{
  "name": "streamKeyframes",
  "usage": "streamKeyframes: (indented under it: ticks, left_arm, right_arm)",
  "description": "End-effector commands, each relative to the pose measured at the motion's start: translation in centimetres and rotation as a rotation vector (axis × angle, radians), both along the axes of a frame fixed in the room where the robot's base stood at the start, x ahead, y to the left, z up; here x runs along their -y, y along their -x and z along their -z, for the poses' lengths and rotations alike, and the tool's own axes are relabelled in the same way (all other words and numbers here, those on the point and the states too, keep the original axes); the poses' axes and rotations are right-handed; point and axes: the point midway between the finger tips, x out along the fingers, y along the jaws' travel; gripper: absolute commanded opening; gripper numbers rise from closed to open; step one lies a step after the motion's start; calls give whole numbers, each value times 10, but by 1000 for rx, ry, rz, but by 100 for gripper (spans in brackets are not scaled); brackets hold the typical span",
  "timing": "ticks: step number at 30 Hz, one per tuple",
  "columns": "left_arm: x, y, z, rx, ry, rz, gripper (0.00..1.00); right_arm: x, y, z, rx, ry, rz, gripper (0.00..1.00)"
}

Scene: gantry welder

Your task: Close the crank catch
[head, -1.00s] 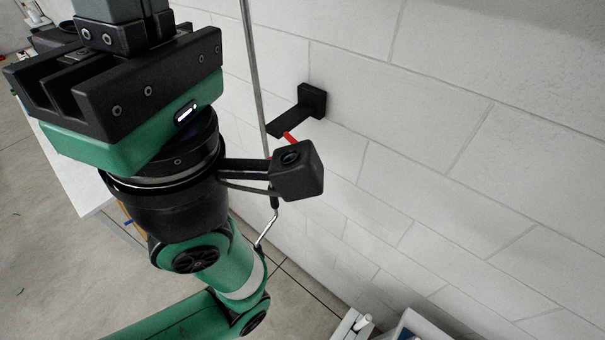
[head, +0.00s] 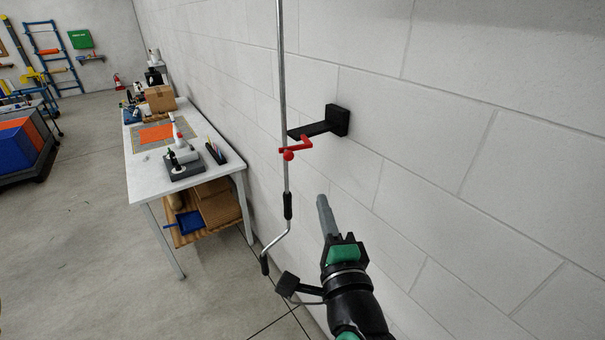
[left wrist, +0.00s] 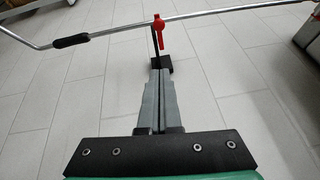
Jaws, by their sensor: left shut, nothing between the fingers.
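The red catch (head: 303,145), with a ball end, sits at the end of a black wall bracket (head: 336,121). The crank rod (head: 283,80) hangs upright beside it, and its bent handle has dark grips (head: 287,205). In the head view the red ball lies over the rod; I cannot tell if the catch is closed. My left gripper (head: 322,202) is shut and empty, below and right of the catch, apart from it and pointing up. In the left wrist view the shut fingers (left wrist: 160,76) point towards the bracket (left wrist: 161,64), red catch (left wrist: 159,32) and rod (left wrist: 105,29). My right gripper is out of view.
The white block wall (head: 450,150) runs close along the right. A white workbench (head: 150,180) with a cardboard box (head: 160,98) and bottles stands against it, left of the crank. The floor at the left front is clear.

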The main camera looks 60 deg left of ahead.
Motion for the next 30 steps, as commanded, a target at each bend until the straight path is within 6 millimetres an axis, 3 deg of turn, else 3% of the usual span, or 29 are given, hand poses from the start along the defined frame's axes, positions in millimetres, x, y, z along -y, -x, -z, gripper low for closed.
streamKeyframes:
  ticks: [15, 18, 24, 30]
  left_arm:
    - [-97, -26, -13, -1, -1, -6, 0]
    - [-111, -16, -15, 0, -2, -5, 0]
    - [-125, -8, -13, 0, -1, -2, 0]
    - [-126, -7, -12, 0, -1, -1, 0]
  right_arm:
    - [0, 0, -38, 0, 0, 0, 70]
    - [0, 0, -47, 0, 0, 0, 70]
    - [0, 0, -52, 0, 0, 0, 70]
    - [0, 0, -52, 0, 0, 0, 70]
